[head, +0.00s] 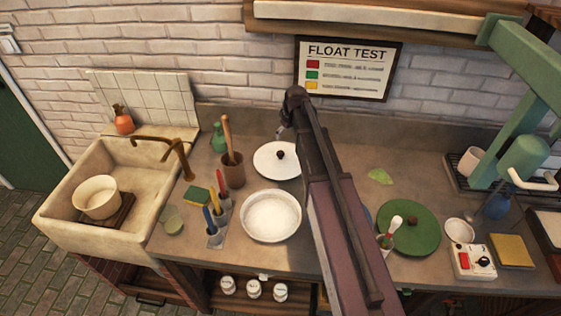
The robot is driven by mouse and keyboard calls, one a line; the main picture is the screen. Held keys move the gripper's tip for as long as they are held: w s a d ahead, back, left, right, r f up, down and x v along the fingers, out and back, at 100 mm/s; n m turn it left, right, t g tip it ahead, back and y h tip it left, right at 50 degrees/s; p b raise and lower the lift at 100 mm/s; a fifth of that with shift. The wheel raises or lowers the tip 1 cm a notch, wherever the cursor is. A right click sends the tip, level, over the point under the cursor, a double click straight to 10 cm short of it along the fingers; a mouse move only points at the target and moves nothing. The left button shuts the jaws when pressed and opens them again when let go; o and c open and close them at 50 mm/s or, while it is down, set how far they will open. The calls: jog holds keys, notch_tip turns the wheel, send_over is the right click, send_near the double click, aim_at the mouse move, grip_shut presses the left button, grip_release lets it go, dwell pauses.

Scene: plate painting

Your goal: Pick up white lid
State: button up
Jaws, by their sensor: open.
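The white lid (268,166) lies flat on the grey counter behind a white round dish, with a dark round knob in its middle. My arm reaches up from the bottom of the head view, and my gripper (283,134) is at its far end, just behind the lid's back right edge in the picture. The gripper is small here and partly hidden by my arm. It is open, and nothing shows in it. My arm covers the area right of the lid. A green lid (405,222) with a dark knob lies farther right.
The white dish (271,216) stands just in front of the lid. A brown utensil pot (232,170) and a green bottle (218,138) stand left of it. The sink (60,215) is at far left. A green press (525,100) stands at right.

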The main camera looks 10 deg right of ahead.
aim_at(281, 152)
jog(key=shift+b+x, duration=3.8)
jog(key=shift+x, duration=0.3)
jog(key=shift+f, duration=0.1)
jog(key=shift+b+x, duration=2.5)
jog(key=shift+b, duration=0.05)
jog(key=shift+s+d, duration=0.1)
jog(key=shift+s, duration=0.05)
grip_shut()
